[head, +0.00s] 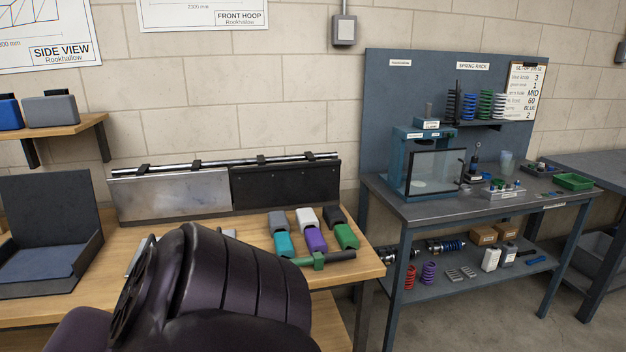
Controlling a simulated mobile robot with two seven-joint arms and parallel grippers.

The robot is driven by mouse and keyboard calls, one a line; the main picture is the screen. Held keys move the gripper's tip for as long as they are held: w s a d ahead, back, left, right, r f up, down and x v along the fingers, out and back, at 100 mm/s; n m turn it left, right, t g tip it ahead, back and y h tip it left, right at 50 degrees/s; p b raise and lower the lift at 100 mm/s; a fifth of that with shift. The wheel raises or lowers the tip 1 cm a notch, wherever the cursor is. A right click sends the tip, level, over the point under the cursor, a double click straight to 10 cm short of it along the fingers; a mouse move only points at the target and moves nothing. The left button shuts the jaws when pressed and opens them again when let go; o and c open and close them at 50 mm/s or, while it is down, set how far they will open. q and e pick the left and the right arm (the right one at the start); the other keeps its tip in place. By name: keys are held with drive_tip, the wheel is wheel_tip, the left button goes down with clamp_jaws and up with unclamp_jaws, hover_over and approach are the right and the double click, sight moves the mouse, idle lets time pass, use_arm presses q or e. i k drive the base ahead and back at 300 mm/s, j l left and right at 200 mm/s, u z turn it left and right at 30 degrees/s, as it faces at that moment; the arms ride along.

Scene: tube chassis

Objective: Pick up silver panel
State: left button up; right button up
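The silver panel (168,195) is a flat, scuffed metal sheet standing upright at the back of the wooden workbench. A dark, bulky link of my own arm fills the bottom centre in front of the bench, below the panel, and hides part of the bench top. The panel's face is mostly clear to see. Neither of my grippers shows in the head view.
Several coloured blocks, among them a purple one (316,240), and a green-and-black tool (319,260) lie at the bench's right. An open dark box (50,285) stands at left. A wall shelf (60,131) is above. A grey bench (450,208) with equipment stands at right.

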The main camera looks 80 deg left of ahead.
sight(140, 197)
drive_tip(key=u, duration=2.95)
